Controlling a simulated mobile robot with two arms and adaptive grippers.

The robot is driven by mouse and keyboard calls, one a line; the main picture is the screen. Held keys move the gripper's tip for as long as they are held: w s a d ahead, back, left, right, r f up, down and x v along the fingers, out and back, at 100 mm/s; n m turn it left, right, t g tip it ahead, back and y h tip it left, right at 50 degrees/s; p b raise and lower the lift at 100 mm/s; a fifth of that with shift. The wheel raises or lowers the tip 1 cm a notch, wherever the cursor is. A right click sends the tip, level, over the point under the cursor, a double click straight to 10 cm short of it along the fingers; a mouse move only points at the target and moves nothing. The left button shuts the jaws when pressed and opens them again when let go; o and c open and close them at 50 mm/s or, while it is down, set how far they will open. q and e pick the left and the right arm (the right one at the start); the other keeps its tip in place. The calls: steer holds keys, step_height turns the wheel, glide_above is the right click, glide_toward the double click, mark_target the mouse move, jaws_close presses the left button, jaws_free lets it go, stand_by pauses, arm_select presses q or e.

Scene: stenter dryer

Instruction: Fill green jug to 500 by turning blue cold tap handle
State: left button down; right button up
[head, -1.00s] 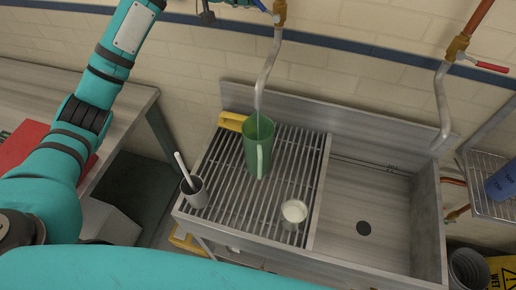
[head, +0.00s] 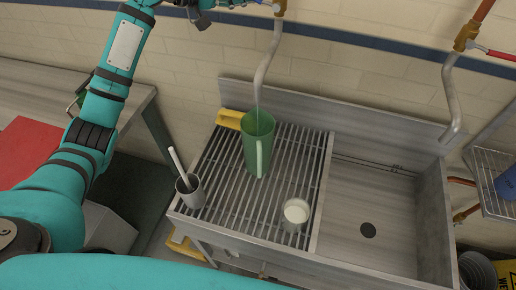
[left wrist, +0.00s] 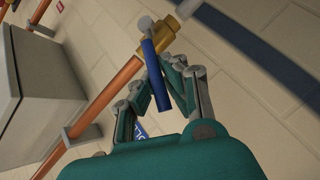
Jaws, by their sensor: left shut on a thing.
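The green jug (head: 257,150) stands upright on the slatted drain rack, with its opening under the left tap's spout (head: 266,65). A thin pale line runs from the spout into the jug and looks like water. The level and markings cannot be read. The blue cold tap handle (left wrist: 156,76) sits on a brass valve (left wrist: 158,36) in the left wrist view. My left gripper (left wrist: 154,84) is shut on the handle, with its fingers on both sides. In the head view the handle (head: 265,2) is cut by the top edge. My right gripper is not in view.
A yellow object (head: 229,119) lies behind the jug. The sink basin (head: 380,200) at right is empty. A red-handled tap (head: 467,36) hangs above it.

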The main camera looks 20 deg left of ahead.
arm_select(q)
steer(key=shift+s+d+r, duration=0.1)
steer(key=shift+r, duration=0.1)
steer(key=shift+f, duration=0.2)
steer(key=f+n+t+h+b, duration=0.1)
steer(key=b, duration=0.1)
steer(key=f+n+h+b, duration=0.1)
steer(key=b, duration=0.2)
steer(key=shift+a+f+n+t+b, duration=0.15)
steer(key=shift+a+n+t+b, duration=0.15)
steer(key=shift+a+t+b, duration=0.1)
